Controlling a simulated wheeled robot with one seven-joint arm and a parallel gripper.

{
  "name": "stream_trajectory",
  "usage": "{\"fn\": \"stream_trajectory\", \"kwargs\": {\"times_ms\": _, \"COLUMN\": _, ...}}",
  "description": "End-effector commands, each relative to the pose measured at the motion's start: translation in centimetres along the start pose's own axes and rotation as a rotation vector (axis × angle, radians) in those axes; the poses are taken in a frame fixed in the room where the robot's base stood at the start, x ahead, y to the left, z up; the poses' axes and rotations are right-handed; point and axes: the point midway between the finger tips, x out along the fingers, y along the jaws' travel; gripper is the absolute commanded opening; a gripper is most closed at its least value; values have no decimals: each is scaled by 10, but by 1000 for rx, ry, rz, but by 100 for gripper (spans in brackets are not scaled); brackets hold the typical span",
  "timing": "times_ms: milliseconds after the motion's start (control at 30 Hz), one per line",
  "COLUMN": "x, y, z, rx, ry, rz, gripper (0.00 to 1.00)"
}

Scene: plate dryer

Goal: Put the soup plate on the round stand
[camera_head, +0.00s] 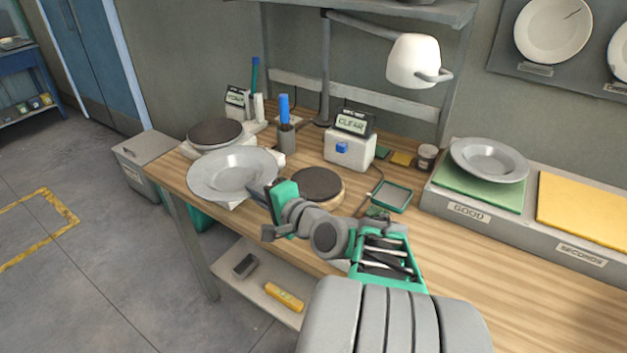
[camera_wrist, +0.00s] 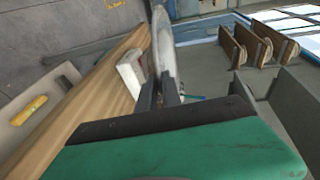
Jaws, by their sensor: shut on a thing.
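A wide-rimmed grey-white soup plate (camera_head: 232,170) is at the left end of the wooden bench in the head view. My gripper (camera_head: 261,192) is shut on its near right rim. In the wrist view the plate (camera_wrist: 161,45) shows edge-on between the fingers (camera_wrist: 158,95). A white block shows under the plate; I cannot tell whether they touch. The round stand (camera_head: 318,184), with a dark top and wooden side, is on the bench just right of my gripper, partly hidden by my arm. Nothing is seen on its top.
A dark disc (camera_head: 214,132) on a white base stands behind the plate. A pen cup (camera_head: 286,138), a box reading CLEAR (camera_head: 349,147) and a green-rimmed tray (camera_head: 391,196) stand nearby. Another plate (camera_head: 490,160) lies on the green GOOD mat (camera_head: 470,190). A lamp (camera_head: 414,62) hangs above.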

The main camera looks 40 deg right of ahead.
Motion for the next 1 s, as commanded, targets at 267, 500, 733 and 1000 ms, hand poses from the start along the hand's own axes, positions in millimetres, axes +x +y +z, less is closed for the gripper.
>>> {"fn": "stream_trajectory", "kwargs": {"times_ms": 267, "x": -98, "y": -34, "z": -63, "rx": 38, "ry": 200, "rz": 3, "gripper": 0}}
{"fn": "stream_trajectory", "kwargs": {"times_ms": 500, "x": -110, "y": -30, "z": -81, "rx": 56, "ry": 231, "rz": 5, "gripper": 0}}
{"fn": "stream_trajectory", "kwargs": {"times_ms": 733, "x": -81, "y": -6, "z": -137, "rx": 57, "ry": 229, "rz": 5, "gripper": 0}}
{"fn": "stream_trajectory", "kwargs": {"times_ms": 1000, "x": -52, "y": 39, "z": -184, "rx": 53, "ry": 232, "rz": 4, "gripper": 0}}
